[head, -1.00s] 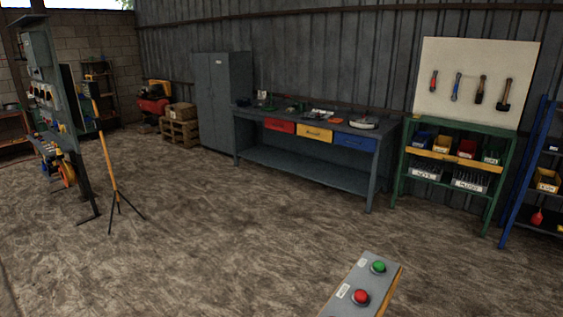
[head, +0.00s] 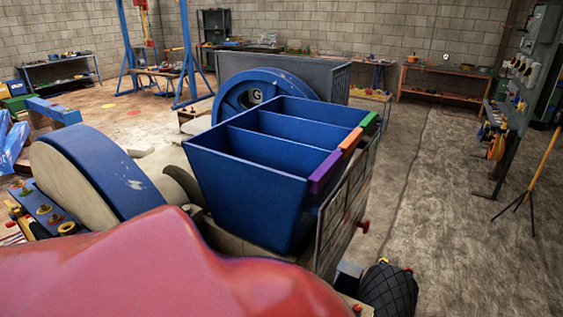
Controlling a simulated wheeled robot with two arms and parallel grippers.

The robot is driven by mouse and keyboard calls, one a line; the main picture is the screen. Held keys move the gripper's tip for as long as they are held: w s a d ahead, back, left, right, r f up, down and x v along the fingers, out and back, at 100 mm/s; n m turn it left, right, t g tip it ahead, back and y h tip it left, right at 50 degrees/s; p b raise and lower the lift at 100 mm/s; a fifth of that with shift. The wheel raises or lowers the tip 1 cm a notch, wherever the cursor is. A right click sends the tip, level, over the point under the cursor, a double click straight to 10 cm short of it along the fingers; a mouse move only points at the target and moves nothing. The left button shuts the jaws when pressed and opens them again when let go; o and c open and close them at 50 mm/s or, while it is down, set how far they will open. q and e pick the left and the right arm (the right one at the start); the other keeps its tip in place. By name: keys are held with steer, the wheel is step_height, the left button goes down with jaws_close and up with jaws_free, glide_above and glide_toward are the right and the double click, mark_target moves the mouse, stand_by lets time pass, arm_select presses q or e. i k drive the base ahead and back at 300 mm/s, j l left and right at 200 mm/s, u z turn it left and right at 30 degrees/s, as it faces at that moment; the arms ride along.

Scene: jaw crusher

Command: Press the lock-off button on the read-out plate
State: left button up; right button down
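No read-out plate with a lock-off button can be made out for sure in the head view. A small red knob (head: 364,226) sticks out from the side of the large machine, below its blue three-part bin (head: 260,185). The bin's compartments carry purple, orange and green tabs along the right rim. An upright grey panel (head: 540,50) stands at the far right; its small fittings are too small to tell apart. Neither of my grippers is in view.
A red sheet-like cover (head: 150,270) fills the lower left foreground. Blue and cream wheels (head: 95,185) and a dark tyre (head: 388,290) flank the bin. A yellow tripod stand (head: 540,165) is at right. The floor between the machine and stand is clear.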

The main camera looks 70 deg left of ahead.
mark_target(366, 225)
steer(key=i+u, duration=0.15)
steer(key=u, duration=1.45)
steer(key=k+l+u, duration=0.1)
steer(key=l+u, duration=0.2)
steer(key=k+l, duration=0.15)
steer(key=i+l+z, duration=0.4)
steer(key=i, duration=0.25)
steer(key=j, duration=0.1)
